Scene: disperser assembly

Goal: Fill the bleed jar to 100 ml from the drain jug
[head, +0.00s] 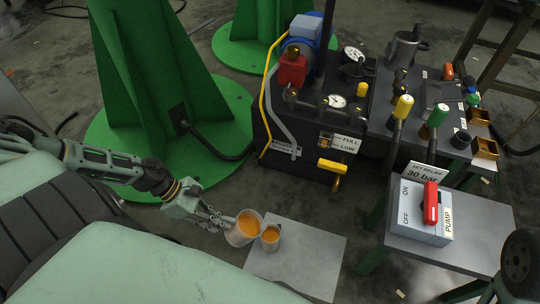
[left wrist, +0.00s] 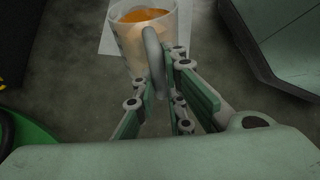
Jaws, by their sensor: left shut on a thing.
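My left gripper (head: 219,218) is shut on the handle of the drain jug (head: 238,236), a pale cup with orange liquid in it. The jug appears to lean a little to the right, towards the bleed jar. In the left wrist view the jug (left wrist: 130,42) shows beyond my fingers (left wrist: 158,95), with its handle between them. The bleed jar (head: 269,246) is smaller, stands just right of the jug, and also holds orange liquid. I cannot make out a stream between them, or the jar's level marks. My right gripper is not in view.
A pale sheet (head: 310,262) lies under the jar, its right part bare. Behind stands a dark hydraulic unit (head: 285,165) with gauges and a yellow-handled valve (head: 332,167). A pump switch box (head: 418,222) with a red lever sits on a stand at right. Green columns (head: 150,80) rise behind.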

